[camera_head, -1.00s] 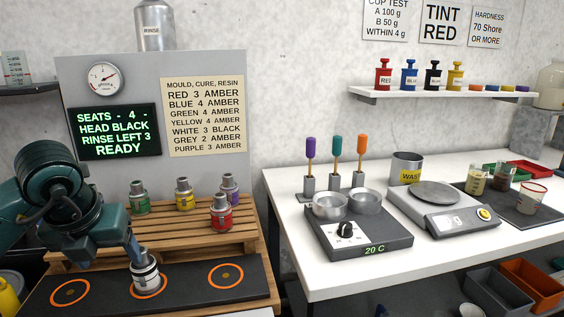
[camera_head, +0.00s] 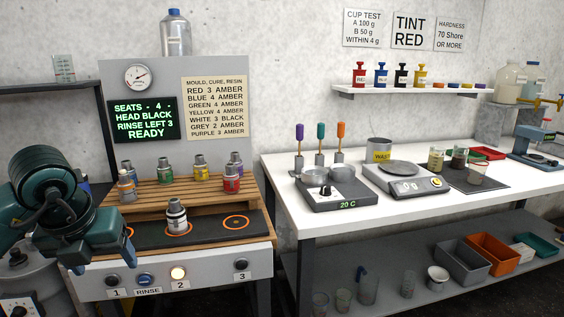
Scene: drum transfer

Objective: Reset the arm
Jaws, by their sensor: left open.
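My left arm comes in from the left. A drum with a white label and dark bands (camera_head: 177,217) stands upright on the middle ringed seat of the black strip (camera_head: 206,229). The right ringed seat (camera_head: 236,222) is empty. The left ring is mostly hidden by my arm. My right gripper is out of view.
Buttons line the stand's front; the lamp (camera_head: 178,273) above 2 is lit. A white bench (camera_head: 295,188) with scale and hotplate stands right.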

